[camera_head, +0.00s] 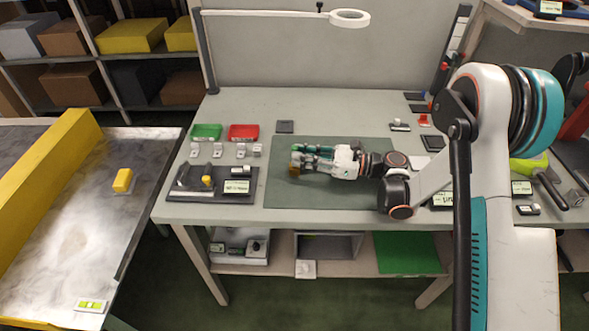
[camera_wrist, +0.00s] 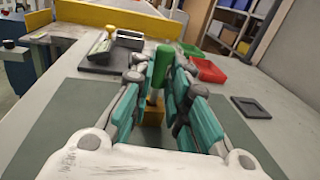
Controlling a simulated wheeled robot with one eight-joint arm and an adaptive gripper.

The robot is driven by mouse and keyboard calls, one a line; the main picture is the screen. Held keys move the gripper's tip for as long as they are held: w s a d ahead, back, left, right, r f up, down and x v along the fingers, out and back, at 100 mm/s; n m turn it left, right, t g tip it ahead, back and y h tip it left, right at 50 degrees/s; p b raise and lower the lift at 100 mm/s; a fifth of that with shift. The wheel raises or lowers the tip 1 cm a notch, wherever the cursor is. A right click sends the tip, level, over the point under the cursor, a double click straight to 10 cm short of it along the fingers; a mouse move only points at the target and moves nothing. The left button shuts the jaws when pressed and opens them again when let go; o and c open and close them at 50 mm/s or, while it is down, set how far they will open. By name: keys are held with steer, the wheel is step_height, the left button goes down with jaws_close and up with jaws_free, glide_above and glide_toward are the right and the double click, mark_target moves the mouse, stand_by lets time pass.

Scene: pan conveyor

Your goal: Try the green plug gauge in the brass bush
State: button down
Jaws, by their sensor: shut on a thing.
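The green plug gauge (camera_wrist: 162,65) stands roughly upright between my fingertips, its green handle upward in the wrist view. My gripper (camera_head: 303,160) is shut on it over the green mat. The fingers hide part of both.
The green mat (camera_head: 340,198) is otherwise clear. A dark fixture board (camera_head: 205,193) lies left of it. A green tray (camera_head: 206,131), a red tray (camera_head: 244,131) and several small tagged stands are behind that board. A dark square pad (camera_head: 285,127) lies behind the mat.

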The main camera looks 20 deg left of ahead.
step_height(320, 180, up, 4)
steer(key=shift+f+p, duration=0.15)
steer(key=shift+p, duration=0.5)
